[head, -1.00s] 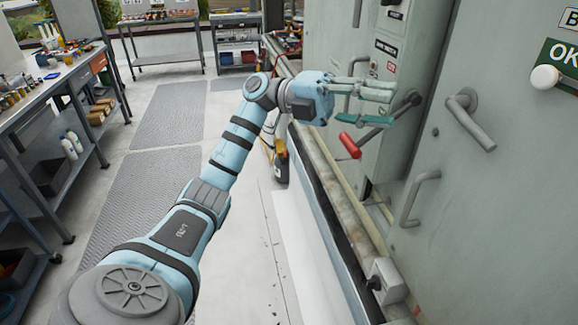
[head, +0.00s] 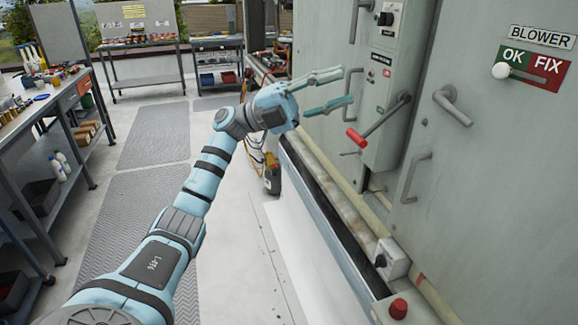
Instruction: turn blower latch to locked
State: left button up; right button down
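The door under the BLOWER sign (head: 541,38) has a grey lever-type latch handle (head: 455,104) at its left edge. The handle slants down to the right from its round pivot. I cannot tell from this alone whether it is locked. My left gripper (head: 345,86) is open and empty, left of the handle and clear of it. Its fingers point right, in front of the switch box. A red-gripped lever (head: 380,118) on that box lies between gripper and latch, slanting down to the left; the fingers look apart from it. My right gripper is not in view.
A grey pull handle (head: 413,178) sits below the latch. An OK/FIX slider with a white knob (head: 501,70) is at right, the knob by OK. A red button (head: 398,308) is at the bottom. Benches stand at left; the floor between is mostly clear.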

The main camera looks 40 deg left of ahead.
pick_arm(q)
jog(key=w+a+f+n+t+y+p, duration=0.2)
jog(key=w+a+f+n+t+y, duration=0.75)
jog(key=n+t, duration=0.5)
jog(key=w+a+f+n+g+y, duration=0.1)
jog(key=a+f+n+g+y, duration=0.1)
jog(key=f+n+y, duration=0.3)
jog(key=w+a+f+n+g+y+p, duration=0.1)
jog(key=f+n+y, duration=0.5)
jog(key=f, duration=0.6)
jog(key=w+a+y, duration=0.1)
jog(key=a, duration=0.1)
jog(key=shift+w+a+f+g, duration=0.15)
jog(key=shift+w+a+g, duration=0.15)
jog(key=shift+a+g, duration=0.05)
